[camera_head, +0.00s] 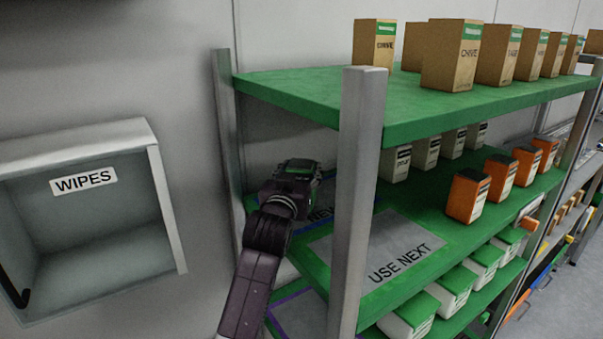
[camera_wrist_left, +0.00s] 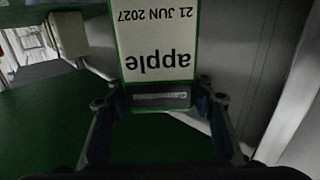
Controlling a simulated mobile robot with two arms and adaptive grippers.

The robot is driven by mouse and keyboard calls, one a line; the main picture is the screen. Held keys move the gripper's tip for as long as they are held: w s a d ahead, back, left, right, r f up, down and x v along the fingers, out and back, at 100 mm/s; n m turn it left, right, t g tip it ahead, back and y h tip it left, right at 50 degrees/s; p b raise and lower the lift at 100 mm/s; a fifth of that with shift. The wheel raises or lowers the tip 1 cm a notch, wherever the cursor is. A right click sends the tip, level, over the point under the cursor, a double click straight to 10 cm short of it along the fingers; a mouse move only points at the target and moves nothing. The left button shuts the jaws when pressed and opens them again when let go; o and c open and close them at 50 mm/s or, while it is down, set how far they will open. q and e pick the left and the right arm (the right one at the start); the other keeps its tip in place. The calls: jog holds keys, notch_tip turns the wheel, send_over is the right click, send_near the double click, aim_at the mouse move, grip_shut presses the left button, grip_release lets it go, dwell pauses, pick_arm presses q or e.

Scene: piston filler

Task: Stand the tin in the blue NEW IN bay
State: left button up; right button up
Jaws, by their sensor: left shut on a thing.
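In the left wrist view the tin (camera_wrist_left: 155,45) has a white label with green edges, reading "apple" and "21 JUN 2027", upside down in the picture. My left gripper (camera_wrist_left: 160,102) is shut on it, one finger on each side. In the head view my left gripper (camera_head: 297,172) reaches over the left end of the middle green shelf and hides the tin. Below it, the blue-outlined NEW IN bay (camera_head: 322,213) shows only in part, behind my gripper and the front post. I cannot tell whether the tin touches the shelf. My right gripper is out of view.
The grey USE NEXT bay (camera_head: 405,240) in front of it is bare. A metal post (camera_head: 357,200) stands close to my left arm. The upper green shelf (camera_head: 300,88) overhangs the bay. Orange tins (camera_head: 468,195) and pale tins stand further right. A WIPES box (camera_head: 85,180) is on the wall.

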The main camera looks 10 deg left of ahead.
pick_arm(q)
jog(key=shift+s+f, duration=0.1)
jog(key=shift+f, duration=0.2)
jog(key=shift+s, duration=0.35)
jog(key=shift+w+f, duration=0.1)
jog(key=o, duration=1.3)
jog(key=shift+w+f, duration=0.15)
jog(key=shift+f, duration=0.1)
jog(key=o, duration=0.4)
jog(key=shift+c, duration=0.2)
jog(key=shift+s+r, duration=0.1)
jog(key=shift+s, duration=0.1)
